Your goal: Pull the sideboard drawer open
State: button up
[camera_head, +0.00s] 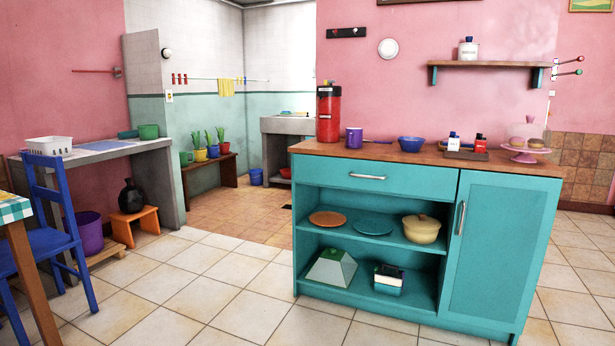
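The teal sideboard (450,250) stands at the right of the head view with a brown wooden top (540,166). Its drawer (410,181) lies just under the top, above the open shelves, and looks closed flush with the front. A horizontal silver handle (367,176) is fixed on the drawer front. To the right of the drawer is a cabinet door (503,245) with a vertical silver handle (461,217), closed. My gripper is not in this view.
A red dispenser (329,115), purple mug (354,138), blue bowl (411,144) and cake stand (524,153) stand on top. The open shelves hold plates and a yellow pot (421,228). Tiled floor before the sideboard is clear; a blue chair (52,240) stands left.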

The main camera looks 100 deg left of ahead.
aim_at(422, 179)
jog(key=u, duration=2.2)
jog(key=i, duration=2.45)
jog(key=u, duration=0.6)
